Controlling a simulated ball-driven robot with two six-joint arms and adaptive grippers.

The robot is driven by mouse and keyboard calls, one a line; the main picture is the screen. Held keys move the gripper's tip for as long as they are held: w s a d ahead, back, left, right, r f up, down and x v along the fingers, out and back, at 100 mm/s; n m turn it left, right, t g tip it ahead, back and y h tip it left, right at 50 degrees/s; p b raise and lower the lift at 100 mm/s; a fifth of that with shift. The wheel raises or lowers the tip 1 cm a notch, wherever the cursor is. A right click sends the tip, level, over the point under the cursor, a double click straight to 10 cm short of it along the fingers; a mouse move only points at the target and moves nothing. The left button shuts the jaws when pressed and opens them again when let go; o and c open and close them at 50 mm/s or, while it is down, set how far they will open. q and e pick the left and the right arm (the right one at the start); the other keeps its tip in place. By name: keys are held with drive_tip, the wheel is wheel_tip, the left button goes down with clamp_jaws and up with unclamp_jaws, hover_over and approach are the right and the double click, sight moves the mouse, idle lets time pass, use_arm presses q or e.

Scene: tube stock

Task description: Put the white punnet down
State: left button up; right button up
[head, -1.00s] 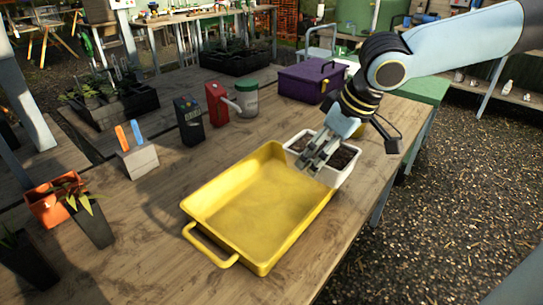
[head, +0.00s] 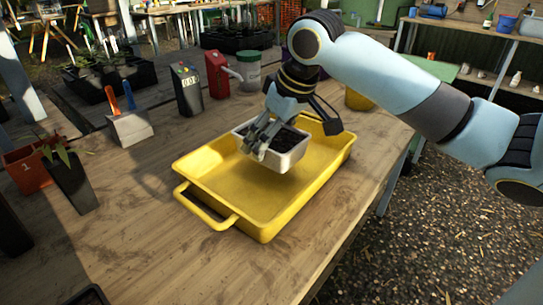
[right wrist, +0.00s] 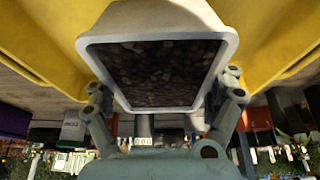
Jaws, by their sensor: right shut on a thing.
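The white punnet (head: 283,163) is filled with dark soil. My right gripper (head: 262,139) is shut on it and holds it over the yellow tray (head: 262,222). The punnet looks roughly level; I cannot tell whether its base touches the tray floor. In the right wrist view the punnet (right wrist: 231,48) fills the middle, with the gripper fingers (right wrist: 160,100) at its near side and the yellow tray (right wrist: 52,40) around it. My left gripper is not in view.
The tray stands on a wooden table (head: 150,240). Behind it are a dark meter (head: 187,90), a red can (head: 217,75) and a white tub with a green lid (head: 249,70). A block with orange and blue tools (head: 130,126) and potted plants are at left. The front table is mostly clear.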

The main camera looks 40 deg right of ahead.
wheel_tip(320, 180, down, 4)
drive_tip(key=shift+f+b, duration=0.1)
drive_tip(key=shift+b, duration=0.4)
drive_tip(key=o, duration=1.2)
drive_tip(key=shift+s, duration=0.1)
drive_tip(key=shift+c, duration=0.2)
drive_tip(key=p+v, duration=0.4)
drive_tip(key=v, duration=0.8)
